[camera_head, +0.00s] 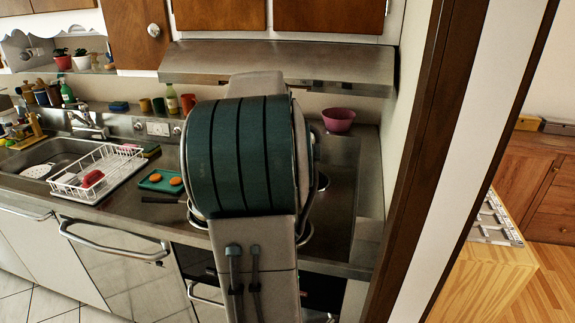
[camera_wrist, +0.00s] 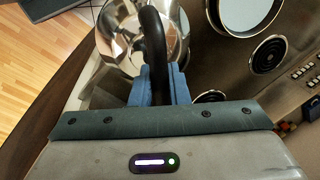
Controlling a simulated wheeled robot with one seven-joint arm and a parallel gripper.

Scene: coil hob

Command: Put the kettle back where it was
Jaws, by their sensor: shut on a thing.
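The kettle (camera_wrist: 112,48) is shiny metal with a black arched handle (camera_wrist: 152,45). It is at the top left of the wrist view, partly cut off by the frame edge. My gripper (camera_wrist: 165,84) has blue fingers and is shut on the handle. I cannot tell whether the kettle's base touches a surface. To its right is the hob, with a coil burner (camera_wrist: 270,53) and another (camera_wrist: 210,96) partly hidden by my gripper. In the head view my arm hides the kettle, my gripper and much of the hob; a coil burner (camera_head: 323,182) shows beside the arm.
A pan-like round thing (camera_wrist: 247,12) is on the hob. A pink bowl (camera_head: 338,119) stands behind. Left are a green board (camera_head: 150,184) with orange pieces, a white dish rack (camera_head: 75,188) and a sink. A range hood (camera_head: 330,68) hangs above; a door frame (camera_head: 412,170) stands right.

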